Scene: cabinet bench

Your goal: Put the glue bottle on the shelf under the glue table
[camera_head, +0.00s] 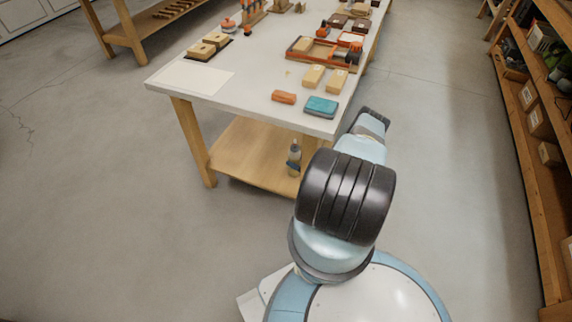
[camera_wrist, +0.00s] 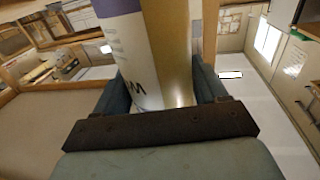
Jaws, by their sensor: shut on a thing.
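The glue bottle (camera_head: 295,153) is upright under the near end of the white-topped glue table (camera_head: 215,85), at the front edge of the wooden shelf (camera_head: 240,155). In the wrist view the bottle (camera_wrist: 165,45) is large and close, with a pale label and a purple band. My gripper (camera_wrist: 162,88) is shut on the bottle, one finger on each side. In the head view my arm hides most of the gripper. I cannot tell whether the bottle's base touches the shelf.
On the tabletop are a teal block (camera_head: 321,106), an orange block (camera_head: 284,97), tan blocks (camera_head: 313,76) and an orange-edged tray (camera_head: 300,51). The visible shelf is otherwise bare. A stocked wooden rack (camera_head: 530,125) stands at the right, with open floor between.

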